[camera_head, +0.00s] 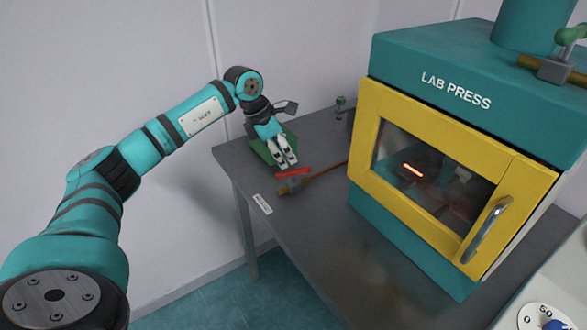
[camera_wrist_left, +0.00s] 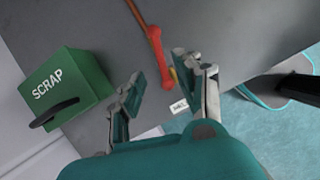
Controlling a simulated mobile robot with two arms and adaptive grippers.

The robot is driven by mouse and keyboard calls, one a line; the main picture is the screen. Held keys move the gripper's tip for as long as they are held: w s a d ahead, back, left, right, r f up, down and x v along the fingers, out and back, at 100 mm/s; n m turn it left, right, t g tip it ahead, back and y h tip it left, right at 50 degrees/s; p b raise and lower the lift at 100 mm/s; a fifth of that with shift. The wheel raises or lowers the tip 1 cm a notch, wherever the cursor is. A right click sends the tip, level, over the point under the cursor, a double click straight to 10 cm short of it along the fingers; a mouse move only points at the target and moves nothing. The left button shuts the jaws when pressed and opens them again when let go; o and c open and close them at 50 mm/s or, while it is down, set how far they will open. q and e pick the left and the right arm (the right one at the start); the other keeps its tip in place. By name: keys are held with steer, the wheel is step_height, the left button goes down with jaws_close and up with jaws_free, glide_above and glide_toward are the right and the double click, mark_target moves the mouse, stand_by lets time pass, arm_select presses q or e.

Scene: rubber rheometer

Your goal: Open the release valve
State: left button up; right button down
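The release valve has a red handle (camera_head: 293,172) over a brass body (camera_head: 284,188), near the left part of the grey table. A copper pipe (camera_head: 325,170) runs from it toward the press. In the left wrist view the red handle (camera_wrist_left: 159,58) lies ahead of the fingers, roughly between their tips. My left gripper (camera_head: 285,161) is just behind the handle in the head view, pointing down. Its fingers stand apart with nothing between their pads in the left wrist view (camera_wrist_left: 157,72). I cannot tell whether it touches the handle. My right gripper is not in view.
A green scrap bin (camera_wrist_left: 65,90) stands close to the left gripper. The lab press, with a yellow-framed door (camera_head: 367,120), fills the right side of the table. A small white label (camera_head: 262,204) lies near the valve. The table front (camera_head: 310,240) is clear.

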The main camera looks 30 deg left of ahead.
mark_target(293, 170)
arm_select(q)
steer(key=p+x, duration=0.1)
steer(key=x, duration=0.6)
steer(key=shift+w+f, duration=0.1)
jaws_close()
